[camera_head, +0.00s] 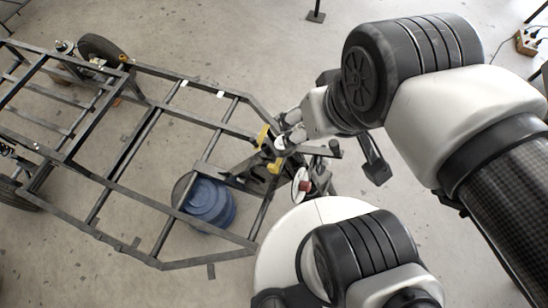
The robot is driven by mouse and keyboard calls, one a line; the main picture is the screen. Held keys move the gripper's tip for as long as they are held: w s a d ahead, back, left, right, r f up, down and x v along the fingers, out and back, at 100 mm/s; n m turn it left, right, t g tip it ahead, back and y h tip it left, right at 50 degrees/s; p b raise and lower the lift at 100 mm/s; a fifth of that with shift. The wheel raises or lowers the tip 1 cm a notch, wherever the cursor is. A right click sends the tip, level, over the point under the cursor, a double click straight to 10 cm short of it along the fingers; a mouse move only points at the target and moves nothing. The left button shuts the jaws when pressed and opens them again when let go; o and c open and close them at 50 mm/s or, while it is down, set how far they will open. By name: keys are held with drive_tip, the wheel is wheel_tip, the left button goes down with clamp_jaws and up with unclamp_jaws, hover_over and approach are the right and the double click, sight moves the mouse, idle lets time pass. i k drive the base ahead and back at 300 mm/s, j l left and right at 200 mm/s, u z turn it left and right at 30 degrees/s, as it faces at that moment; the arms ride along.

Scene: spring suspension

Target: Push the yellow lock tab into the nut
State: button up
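My arm reaches in from the right, and my gripper (284,138) is at the front end of the dark metal frame. Two small yellow parts show there: one (262,136) is just left of the gripper, and the other (275,166) is just below it. I cannot tell which of them is the lock tab. The nut cannot be made out at this size. The gripper is very close to the yellow parts, but whether it touches them is unclear. Its fingers are too small and partly covered to show whether they are open or shut.
The dark trailer-like frame (146,196) with wheels (101,48) fills the left side. A blue drum (209,203) stands beneath its front bay. A red part (304,185) is just below the gripper. Concrete floor is open at the top middle.

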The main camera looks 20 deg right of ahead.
sight(273, 169)
drive_tip(key=l+u, duration=0.3)
drive_tip(key=i+l, duration=0.1)
drive_tip(key=l, duration=0.45)
drive_tip(key=u, duration=0.6)
drive_tip(key=i, duration=0.05)
